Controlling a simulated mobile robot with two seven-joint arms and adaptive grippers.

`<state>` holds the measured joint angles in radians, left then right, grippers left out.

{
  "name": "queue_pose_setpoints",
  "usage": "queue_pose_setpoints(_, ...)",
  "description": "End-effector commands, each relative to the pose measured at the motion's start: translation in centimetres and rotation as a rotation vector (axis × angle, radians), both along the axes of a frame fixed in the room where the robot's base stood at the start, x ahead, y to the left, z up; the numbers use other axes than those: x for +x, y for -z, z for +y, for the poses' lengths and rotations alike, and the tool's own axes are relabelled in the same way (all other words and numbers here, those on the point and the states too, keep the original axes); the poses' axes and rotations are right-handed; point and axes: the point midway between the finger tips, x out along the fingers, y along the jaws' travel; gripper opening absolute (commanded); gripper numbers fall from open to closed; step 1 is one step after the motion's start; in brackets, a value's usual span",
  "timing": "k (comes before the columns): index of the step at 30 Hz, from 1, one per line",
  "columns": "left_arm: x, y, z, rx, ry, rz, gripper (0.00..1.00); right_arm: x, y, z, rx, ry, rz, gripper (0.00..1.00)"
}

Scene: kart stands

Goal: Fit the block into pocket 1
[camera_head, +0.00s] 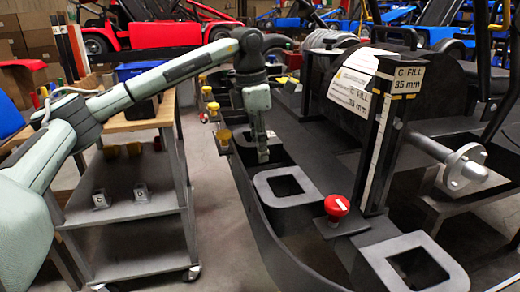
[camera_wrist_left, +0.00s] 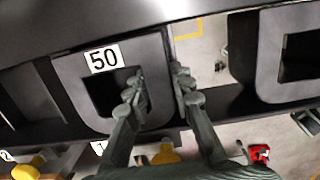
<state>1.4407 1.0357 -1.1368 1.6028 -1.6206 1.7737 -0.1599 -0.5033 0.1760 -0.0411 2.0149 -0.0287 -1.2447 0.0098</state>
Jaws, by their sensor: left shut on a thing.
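The block (camera_wrist_left: 68,85) is a grey frame-shaped piece with a square hole and a "50" label, in the wrist view. My left gripper (camera_wrist_left: 160,90) straddles its right rim, one finger at the hole and the other outside, and is shut on it. The block is largely hidden there by the gripper and wall. A tag "1" (camera_wrist_left: 99,147) shows near a yellow knob below the block. I cannot tell whether the block touches the trough floor. My right gripper is not in view.
A second grey frame piece (camera_head: 286,186) lies nearer in the trough, and another (camera_head: 415,263) at lower right. A red knob (camera_head: 337,206) and a tall scale post (camera_head: 380,140) stand to the right. Yellow knobs (camera_head: 213,108) line the outer wall. A shelf cart (camera_head: 135,215) stands left.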

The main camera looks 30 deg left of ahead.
Motion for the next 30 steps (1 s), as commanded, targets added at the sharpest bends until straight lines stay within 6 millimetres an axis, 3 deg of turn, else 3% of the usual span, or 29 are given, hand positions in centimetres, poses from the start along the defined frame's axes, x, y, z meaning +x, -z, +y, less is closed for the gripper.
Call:
queue_pose_setpoints(12,0.1,0.8,0.0,0.0,0.0,-0.004,0.0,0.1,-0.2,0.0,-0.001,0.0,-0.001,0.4)
queue_pose_setpoints(13,0.0,0.9,0.0,0.0,0.0,-0.001,0.25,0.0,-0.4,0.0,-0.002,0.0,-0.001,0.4)
queue_pose_setpoints(17,0.0,0.8,0.0,0.0,0.0,-0.001,0.41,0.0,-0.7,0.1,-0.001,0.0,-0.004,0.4)
queue_pose_setpoints(26,0.0,0.7,0.0,0.0,0.0,-0.001,0.43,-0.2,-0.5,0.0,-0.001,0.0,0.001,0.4)
queue_pose_setpoints(30,0.0,-0.2,0.0,-0.001,0.0,-0.002,0.43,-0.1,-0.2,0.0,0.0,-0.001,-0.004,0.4)
